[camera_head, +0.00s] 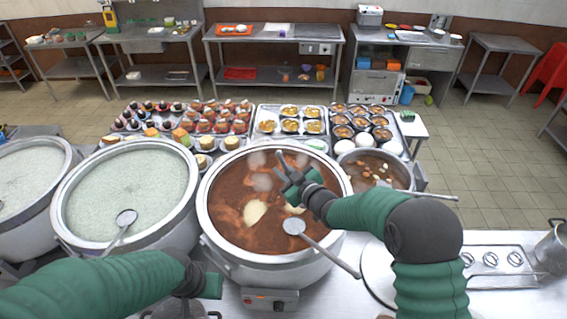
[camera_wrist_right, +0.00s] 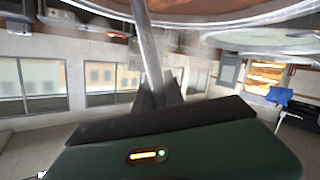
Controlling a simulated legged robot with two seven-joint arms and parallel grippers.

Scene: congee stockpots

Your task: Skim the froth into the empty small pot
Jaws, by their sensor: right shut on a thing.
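The large middle pot (camera_head: 212,243) holds red-brown soup with pale patches of froth (camera_head: 255,212) on its surface. My right gripper (camera_head: 285,170) is over this pot, shut on a thin metal handle (camera_wrist_right: 150,50) that shows in the wrist view. The far end of that handle cannot be made out. A ladle (camera_head: 293,227) lies across the pot's near right rim, its handle pointing to the lower right. My left gripper (camera_head: 212,285) is at the bottom, left of the middle pot; its fingers are hidden. I cannot tell which vessel is the empty small pot.
Large pots of pale congee (camera_head: 130,185) stand at left, one with a ladle. A smaller pot (camera_head: 375,170) of brown broth stands at right, with another ladle. Trays of cups and bowls (camera_head: 290,125) lie behind. A silver pot (camera_head: 553,245) stands at far right.

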